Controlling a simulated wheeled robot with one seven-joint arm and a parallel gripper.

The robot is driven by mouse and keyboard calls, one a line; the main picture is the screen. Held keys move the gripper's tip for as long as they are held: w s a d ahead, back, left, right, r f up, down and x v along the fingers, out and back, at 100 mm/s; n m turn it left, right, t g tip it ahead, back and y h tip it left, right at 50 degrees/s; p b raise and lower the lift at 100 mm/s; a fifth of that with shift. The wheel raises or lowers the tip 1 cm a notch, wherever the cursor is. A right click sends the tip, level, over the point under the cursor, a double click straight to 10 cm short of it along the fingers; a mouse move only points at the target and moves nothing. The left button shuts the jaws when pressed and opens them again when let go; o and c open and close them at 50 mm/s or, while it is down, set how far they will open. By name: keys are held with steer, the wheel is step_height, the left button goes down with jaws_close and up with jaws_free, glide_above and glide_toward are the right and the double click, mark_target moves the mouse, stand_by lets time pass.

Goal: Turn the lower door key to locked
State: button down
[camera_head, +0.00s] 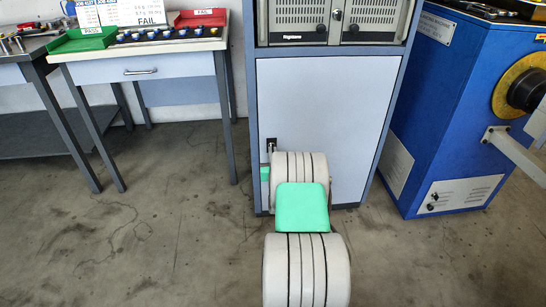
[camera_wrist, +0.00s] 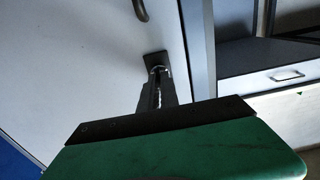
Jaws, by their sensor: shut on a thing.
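The lower door (camera_head: 335,115) is a pale panel on the grey-blue cabinet. Its lock plate (camera_head: 271,144) is small and dark, near the door's left edge. In the wrist view the same dark lock plate (camera_wrist: 155,59) shows just beyond my fingertips. My gripper (camera_wrist: 157,85) is at the plate, its narrow fingers shut on the key. The key is mostly hidden between the fingers, and I cannot tell its angle. In the head view my white and green arm covers the lower part of the door and most of the gripper.
A curved grey handle (camera_wrist: 141,10) is on the door near the plate. A table with a drawer (camera_head: 140,72) and trays stands to the left. A blue machine (camera_head: 440,110) stands to the right. The upper cabinet has vented units (camera_head: 300,18). Floor is clear between them.

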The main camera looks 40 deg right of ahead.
stand_by(0.3)
steer(key=c, duration=1.6)
jaws_free()
steer(key=p+v, duration=0.1)
steer(key=v, duration=0.6)
steer(key=shift+s+a, duration=0.3)
